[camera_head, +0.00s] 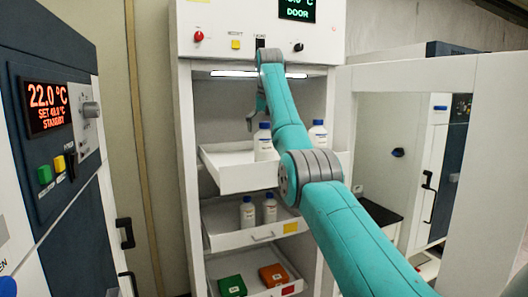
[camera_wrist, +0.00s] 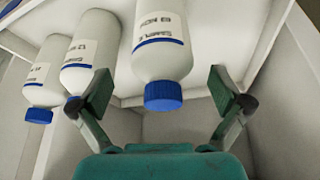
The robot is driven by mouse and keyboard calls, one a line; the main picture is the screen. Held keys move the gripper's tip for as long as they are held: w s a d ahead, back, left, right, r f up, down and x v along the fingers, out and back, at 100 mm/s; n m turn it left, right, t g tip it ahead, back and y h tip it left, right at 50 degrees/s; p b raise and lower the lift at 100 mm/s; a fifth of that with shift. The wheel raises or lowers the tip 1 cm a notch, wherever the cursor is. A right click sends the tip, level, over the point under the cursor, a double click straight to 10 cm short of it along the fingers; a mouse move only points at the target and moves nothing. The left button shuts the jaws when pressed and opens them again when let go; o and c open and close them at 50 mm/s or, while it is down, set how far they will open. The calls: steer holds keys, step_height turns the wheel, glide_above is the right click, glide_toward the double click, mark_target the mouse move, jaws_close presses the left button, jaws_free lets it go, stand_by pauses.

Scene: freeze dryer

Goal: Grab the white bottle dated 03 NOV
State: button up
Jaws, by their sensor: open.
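My gripper (camera_wrist: 163,92) is open in the wrist view. A white bottle with a blue cap (camera_wrist: 163,62) shows between and beyond its fingers, the cap between the fingertips, and I cannot tell if they touch. Its label is upside down and partly cut off; I cannot read the date surely. Two similar white bottles stand left of it, a middle one (camera_wrist: 90,50) and a far-left one (camera_wrist: 46,85), their dates unclear. In the head view, my gripper (camera_head: 256,118) hangs by the top tray (camera_head: 235,178), where a left bottle (camera_head: 264,145) and a right bottle (camera_head: 318,136) show; my arm hides the space between.
A middle drawer (camera_head: 262,237) holds two smaller white bottles (camera_head: 247,213). A bottom drawer holds a green box (camera_head: 232,286) and an orange box (camera_head: 273,275). The open white door (camera_head: 400,75) stands at right, and a dark control cabinet (camera_head: 60,190) stands at left.

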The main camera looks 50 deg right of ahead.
mark_target(265, 139)
steer(key=x, duration=0.5)
steer(key=shift+w, duration=0.25)
steer(key=shift+r, duration=0.1)
steer(key=c, duration=1.6)
